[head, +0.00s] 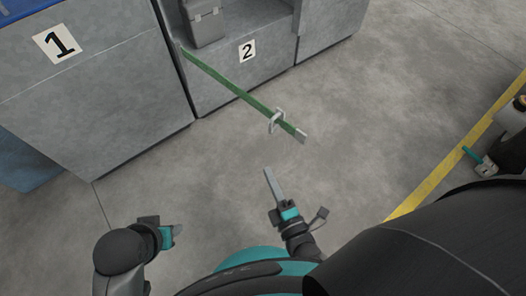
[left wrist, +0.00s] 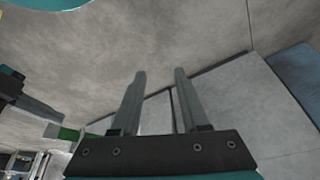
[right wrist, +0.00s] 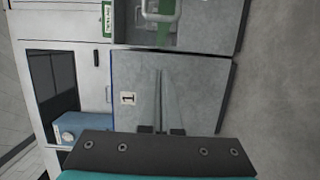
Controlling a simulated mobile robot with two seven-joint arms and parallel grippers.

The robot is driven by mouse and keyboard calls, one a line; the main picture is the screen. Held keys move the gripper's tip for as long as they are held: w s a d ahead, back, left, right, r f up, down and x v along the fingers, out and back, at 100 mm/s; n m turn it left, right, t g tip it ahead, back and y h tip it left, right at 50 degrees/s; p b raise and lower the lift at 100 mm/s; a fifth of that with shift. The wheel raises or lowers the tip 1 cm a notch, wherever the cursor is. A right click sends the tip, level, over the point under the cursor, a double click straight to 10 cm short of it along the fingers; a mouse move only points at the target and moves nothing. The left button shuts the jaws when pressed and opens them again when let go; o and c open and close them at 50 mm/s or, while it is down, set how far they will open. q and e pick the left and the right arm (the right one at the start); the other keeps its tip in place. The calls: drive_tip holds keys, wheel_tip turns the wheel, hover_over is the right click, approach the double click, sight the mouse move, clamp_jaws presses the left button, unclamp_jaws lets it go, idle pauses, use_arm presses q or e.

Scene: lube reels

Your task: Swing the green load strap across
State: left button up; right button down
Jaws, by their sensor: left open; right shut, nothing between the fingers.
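The green load strap (head: 235,90) runs out from the panel marked 2 toward the lower right in the head view. It has a pale loop handle (head: 277,122) near its grey end. The handle also shows at the top of the right wrist view (right wrist: 160,14). A short piece of green strap shows in the left wrist view (left wrist: 68,134). My right gripper (head: 267,171) is shut and empty, below the handle and apart from it in the head view. My left gripper (head: 177,231) is open and empty at the lower left, away from the strap.
Grey cabinet fronts marked 1 (head: 90,75) and 2 (head: 225,85) stand at the top left. A grey box (head: 206,22) sits in the recess above panel 2. Bare concrete floor lies around, with a yellow line (head: 440,175) at right.

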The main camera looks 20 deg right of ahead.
use_arm(q)
drive_tip(key=w+d+r+t+h+b, duration=0.1)
drive_tip(key=w+d+r+t+b, duration=0.2)
drive_tip(key=d+r+t+b, duration=0.1)
drive_tip(key=shift+w+m+h, duration=0.3)
drive_tip(key=shift+h, duration=0.1)
use_arm(e)
drive_tip(key=w+d, duration=0.3)
drive_tip(key=w, duration=0.8)
drive_tip(key=shift+w, duration=0.15)
